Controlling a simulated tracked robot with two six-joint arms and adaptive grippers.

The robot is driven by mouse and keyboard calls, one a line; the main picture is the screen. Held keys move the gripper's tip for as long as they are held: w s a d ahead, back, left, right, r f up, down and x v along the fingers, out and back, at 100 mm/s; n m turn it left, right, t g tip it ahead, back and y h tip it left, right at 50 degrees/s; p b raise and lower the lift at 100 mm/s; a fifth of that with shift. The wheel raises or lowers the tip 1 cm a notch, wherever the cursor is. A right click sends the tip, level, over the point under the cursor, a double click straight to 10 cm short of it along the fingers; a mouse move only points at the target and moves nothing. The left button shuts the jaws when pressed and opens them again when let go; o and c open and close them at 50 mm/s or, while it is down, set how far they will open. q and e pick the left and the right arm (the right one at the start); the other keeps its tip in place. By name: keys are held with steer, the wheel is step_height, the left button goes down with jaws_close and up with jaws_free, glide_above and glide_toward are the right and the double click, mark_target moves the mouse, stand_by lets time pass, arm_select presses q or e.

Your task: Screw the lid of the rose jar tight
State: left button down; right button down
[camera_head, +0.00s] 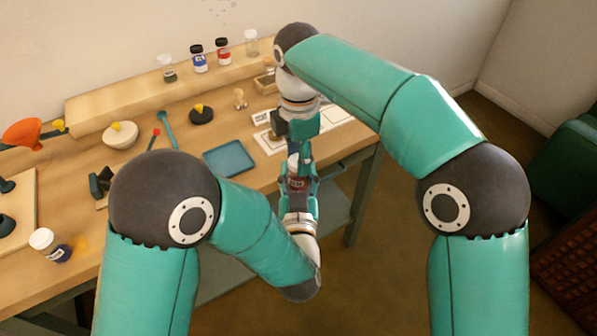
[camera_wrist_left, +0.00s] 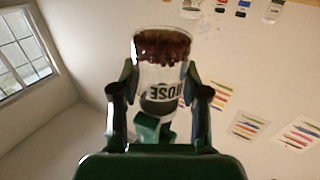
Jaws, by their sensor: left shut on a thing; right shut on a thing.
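In the left wrist view the jar (camera_wrist_left: 162,75) appears upside down, with dark red pigment and a ROSE label between the fingers of my left gripper (camera_wrist_left: 160,82).
The wooden table (camera_head: 130,190) holds a blue tray (camera_head: 229,159), a white bowl (camera_head: 120,136), an orange funnel (camera_head: 22,134) and a white-lidded jar (camera_head: 48,244). Several jars stand on the raised back shelf (camera_head: 130,98). Open floor (camera_head: 375,270) lies right of the table.

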steer(key=m, duration=1.2)
steer(key=shift+m, duration=0.4)
steer(key=m, duration=0.6)
steer(key=shift+m, duration=0.3)
steer(key=m, duration=0.5)
steer(key=shift+m, duration=0.3)
steer(key=c, duration=0.7)
jaws_free()
steer(key=shift+o, duration=0.2)
steer(key=shift+r, duration=2.2)
steer(key=shift+c, duration=0.3)
